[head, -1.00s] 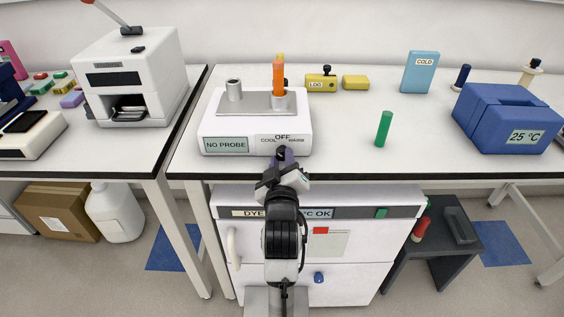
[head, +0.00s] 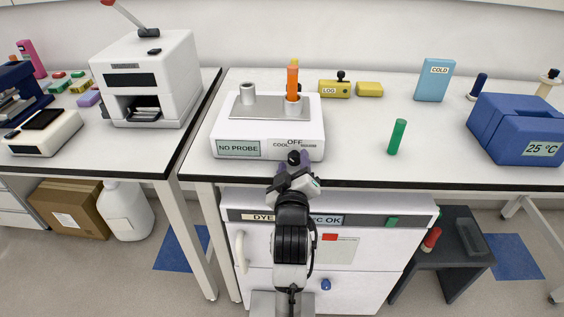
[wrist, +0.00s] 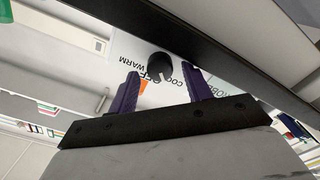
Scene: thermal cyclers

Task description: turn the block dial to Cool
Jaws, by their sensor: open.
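The white heating block (head: 228,128) stands near the front edge of the middle table. Its front face carries a NO PROBE display and a black dial (head: 294,157) with OFF above it, COOL to its left and WARM to its right. In the wrist view the dial (wrist: 160,66) appears as a dark knob beside the lettering, with that lettering turned over. My gripper (head: 293,166) is open in front of the dial, its purple fingers on either side of it. In the wrist view the gripper (wrist: 162,76) shows a gap around the knob. Contact and the dial's exact pointing cannot be told.
An orange tube (head: 292,77) stands in a metal holder on the block, beside an empty-looking metal cylinder (head: 247,93). A green tube (head: 397,137) stands to the right. A white cabinet (head: 350,268) is underneath.

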